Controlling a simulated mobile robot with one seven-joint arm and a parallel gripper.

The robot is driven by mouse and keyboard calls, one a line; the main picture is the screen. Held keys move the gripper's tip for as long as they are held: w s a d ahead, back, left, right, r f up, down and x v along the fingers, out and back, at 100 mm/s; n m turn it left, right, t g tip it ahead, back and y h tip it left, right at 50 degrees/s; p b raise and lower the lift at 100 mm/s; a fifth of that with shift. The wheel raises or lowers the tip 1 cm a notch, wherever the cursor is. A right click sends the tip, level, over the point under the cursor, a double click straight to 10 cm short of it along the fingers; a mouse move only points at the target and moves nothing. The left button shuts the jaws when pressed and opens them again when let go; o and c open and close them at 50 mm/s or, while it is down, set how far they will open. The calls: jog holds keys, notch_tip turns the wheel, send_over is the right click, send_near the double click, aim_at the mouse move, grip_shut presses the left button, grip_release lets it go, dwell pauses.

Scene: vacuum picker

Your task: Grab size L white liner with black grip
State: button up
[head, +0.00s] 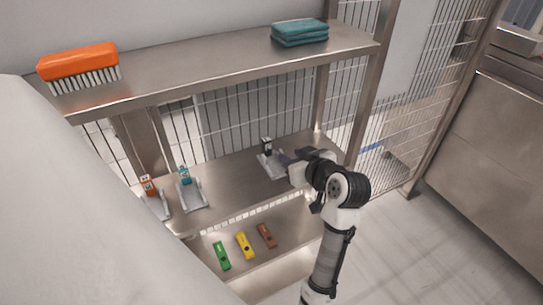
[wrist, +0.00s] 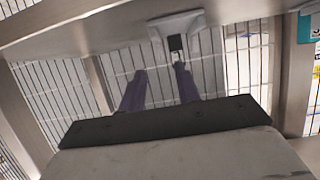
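A white piece with an upright black grip (head: 266,144) stands on the lower metal shelf in the head view, just left of my gripper (head: 288,157). In the wrist view the black grip (wrist: 176,43) shows against a pale base, beyond the fingertips and near the right finger. My gripper (wrist: 160,72) has its two dark fingers apart, with nothing between them. The fingertips look close to the grip, but I cannot tell whether they touch it. No size marking is readable.
Similar pieces with an orange grip (head: 148,186) and a teal grip (head: 185,175) stand left on the same shelf. Green (head: 222,255), yellow (head: 244,245) and brown (head: 266,235) blocks lie below. The upper shelf (head: 205,75) overhangs, carrying an orange brush (head: 78,63) and teal cloths (head: 299,33).

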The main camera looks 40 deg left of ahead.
aim_at(281, 150)
jog(key=p+x, duration=0.2)
jog(key=x, duration=0.2)
jog(key=shift+a, duration=0.35)
jog(key=shift+w+a+f, duration=0.1)
jog(key=shift+a+f, duration=0.05)
jog(key=shift+f, duration=0.05)
jog(key=shift+c, duration=0.4)
grip_shut()
